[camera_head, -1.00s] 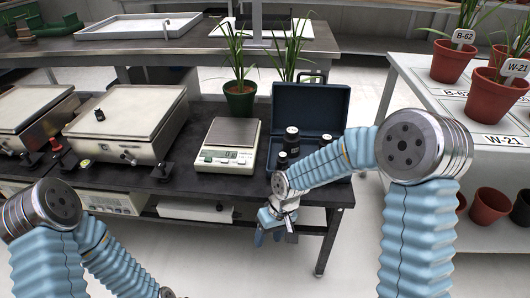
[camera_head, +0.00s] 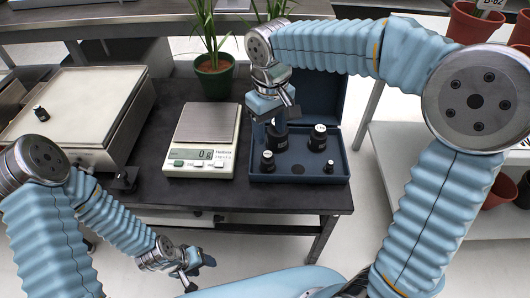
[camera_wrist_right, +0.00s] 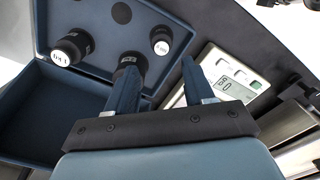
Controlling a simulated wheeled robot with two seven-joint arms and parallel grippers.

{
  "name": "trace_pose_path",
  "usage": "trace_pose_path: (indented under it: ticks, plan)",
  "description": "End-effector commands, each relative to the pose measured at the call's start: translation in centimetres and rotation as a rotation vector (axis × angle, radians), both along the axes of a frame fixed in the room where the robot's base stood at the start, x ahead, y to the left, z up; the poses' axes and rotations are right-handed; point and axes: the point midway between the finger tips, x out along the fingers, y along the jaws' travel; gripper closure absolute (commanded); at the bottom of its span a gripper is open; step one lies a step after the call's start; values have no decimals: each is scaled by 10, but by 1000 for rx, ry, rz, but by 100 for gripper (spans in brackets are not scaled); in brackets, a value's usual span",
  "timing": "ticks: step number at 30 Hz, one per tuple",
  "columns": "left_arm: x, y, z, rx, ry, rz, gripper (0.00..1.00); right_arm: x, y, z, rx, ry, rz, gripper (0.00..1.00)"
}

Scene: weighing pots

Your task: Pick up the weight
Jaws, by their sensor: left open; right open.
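Several black weights with pale tops stand in an open blue case (camera_head: 257,172). The largest weight (camera_head: 279,138) is at the back left, a medium weight (camera_head: 318,139) is right of it, a smaller weight (camera_head: 267,161) is at front left, and a tiny one (camera_head: 328,167) is at front right. My right gripper (camera_head: 274,112) is open and empty, just above the largest weight. In the right wrist view, one finger of the gripper (camera_wrist_right: 160,78) partly covers a weight (camera_wrist_right: 131,60). My left gripper (camera_head: 199,264) is open and empty, low before the table's front edge.
A digital scale (camera_head: 205,150) reading 0 stands left of the case with a bare pan. Another black weight (camera_head: 41,113) sits on a larger balance (camera_head: 85,95) at left. A potted plant (camera_head: 213,78) stands behind the scale; the case lid stands up behind.

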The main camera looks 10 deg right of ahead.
Motion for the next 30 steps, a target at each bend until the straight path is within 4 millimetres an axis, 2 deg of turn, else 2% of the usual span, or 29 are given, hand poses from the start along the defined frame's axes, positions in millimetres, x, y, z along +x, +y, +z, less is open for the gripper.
trace_pose_path:
  ticks: [1,6,14,21,24,30]
  plan:
    - [0,1,-3,1,1,1,45,-1,-1,-13,-1,5,-1,48]
    - [0,2,-7,3,0,4,45,-1,0,-49,-1,4,0,48]
    - [1,3,-8,4,-2,5,45,0,0,-74,0,3,-1,48]
    - [1,4,-10,5,-2,6,45,1,2,-112,-1,4,0,48]
    - [1,4,-11,5,-2,6,45,2,2,-120,0,2,-1,48]
    - [1,4,-10,5,-3,7,45,2,2,-121,1,0,-1,48]
